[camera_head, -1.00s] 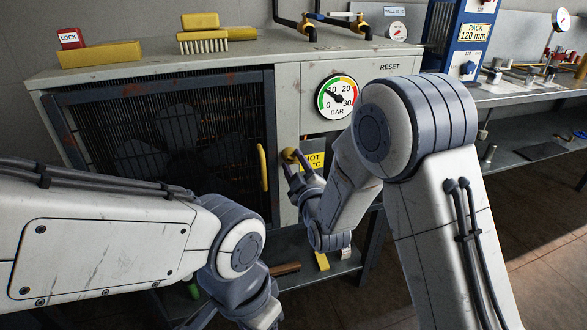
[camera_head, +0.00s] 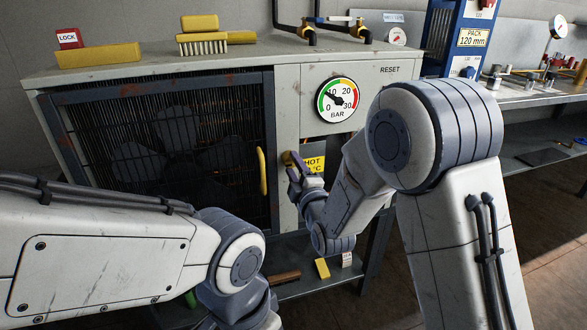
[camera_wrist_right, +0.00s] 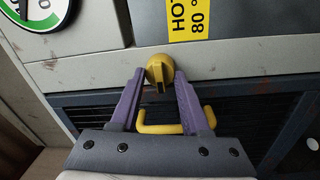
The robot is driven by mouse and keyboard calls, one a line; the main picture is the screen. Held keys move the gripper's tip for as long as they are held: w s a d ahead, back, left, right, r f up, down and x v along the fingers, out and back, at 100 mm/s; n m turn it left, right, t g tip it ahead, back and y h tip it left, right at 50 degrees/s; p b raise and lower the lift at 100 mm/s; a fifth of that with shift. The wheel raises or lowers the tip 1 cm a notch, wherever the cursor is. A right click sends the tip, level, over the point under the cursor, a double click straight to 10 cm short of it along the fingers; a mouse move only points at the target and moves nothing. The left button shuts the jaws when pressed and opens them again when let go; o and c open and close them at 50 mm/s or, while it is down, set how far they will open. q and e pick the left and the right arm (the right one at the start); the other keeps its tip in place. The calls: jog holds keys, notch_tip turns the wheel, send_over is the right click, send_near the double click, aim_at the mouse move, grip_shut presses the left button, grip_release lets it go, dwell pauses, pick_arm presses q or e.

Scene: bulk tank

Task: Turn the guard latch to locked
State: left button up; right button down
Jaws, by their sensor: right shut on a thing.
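The guard latch is a round yellow knob (camera_wrist_right: 160,72) with a dark mark, on the pale frame between the guard and the HOT label. In the head view the latch (camera_head: 286,157) is partly covered by my right gripper (camera_head: 296,167). In the right wrist view the purple fingertips of my right gripper (camera_wrist_right: 159,76) are closed on its two sides. The guard (camera_head: 165,150) is a dark barred panel, shut against the cabinet, with a yellow handle (camera_head: 262,171). My left gripper is low in the head view, mostly cut off and hidden by its arm.
The pressure gauge (camera_head: 337,99) is above the latch, and the HOT label (camera_head: 314,163) is beside it. A workbench stands at the right.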

dwell(0.3)
jog(key=shift+c, duration=1.9)
grip_release()
jog(key=shift+s, duration=0.1)
jog(key=b+v, duration=0.9)
jog(key=v, duration=0.1)
jog(key=shift+s+b, duration=0.15)
jog(key=shift+b, duration=0.2)
